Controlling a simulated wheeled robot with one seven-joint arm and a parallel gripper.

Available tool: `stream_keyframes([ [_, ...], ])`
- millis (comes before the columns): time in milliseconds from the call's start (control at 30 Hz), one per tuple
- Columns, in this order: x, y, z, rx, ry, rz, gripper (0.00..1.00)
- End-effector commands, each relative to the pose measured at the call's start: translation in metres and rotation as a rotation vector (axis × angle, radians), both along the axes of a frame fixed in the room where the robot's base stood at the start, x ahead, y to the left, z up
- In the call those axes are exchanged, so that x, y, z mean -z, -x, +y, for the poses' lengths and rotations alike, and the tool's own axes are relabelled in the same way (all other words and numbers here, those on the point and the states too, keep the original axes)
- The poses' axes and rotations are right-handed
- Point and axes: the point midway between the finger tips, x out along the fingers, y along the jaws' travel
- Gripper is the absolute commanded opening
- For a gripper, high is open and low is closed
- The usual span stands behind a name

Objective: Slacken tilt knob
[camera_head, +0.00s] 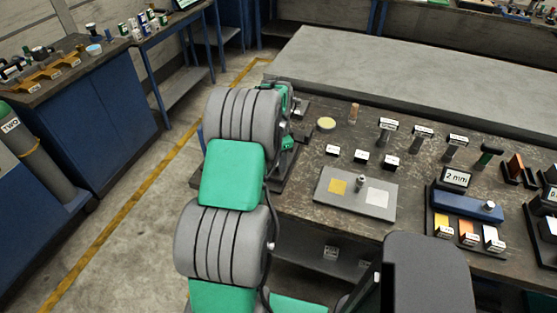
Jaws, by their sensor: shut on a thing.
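My arm of grey ribbed links and green covers rises from the bottom and covers the left end of the workbench. Its far end points away from the camera, and I cannot see my gripper or its fingers. A dark base (298,172) shows partly to the right of my arm, on the bench's left end; it may belong to the microscope stand. Small grey and green parts stand above it, but I cannot tell whether they are the stand's or my own. The tilt knob cannot be made out and is probably hidden behind my arm.
On the workbench (290,202) lie a grey plate (328,196) with yellow and white squares, a yellow disc (326,124), labelled posts and a blue block (466,204). A wide grey slab (400,70) lies behind. Open floor (120,220) is on the left.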

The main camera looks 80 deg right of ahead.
Motion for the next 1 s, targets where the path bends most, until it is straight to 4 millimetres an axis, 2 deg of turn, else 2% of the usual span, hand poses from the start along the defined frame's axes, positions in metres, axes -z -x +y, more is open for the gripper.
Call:
stream_keyframes([
  [33,-0.0003,-0.0001,-0.0001,0.0,0.0,0.0,0.15],
  [233,-0.0004,-0.0001,-0.0001,0.0,0.0,0.0,0.0],
  [667,0.0003,-0.0001,-0.0002,-0.086,0.0,0.0,0.0],
  [1000,0.0011,-0.0002,-0.0005,-0.35,0.001,0.0,0.0],
])
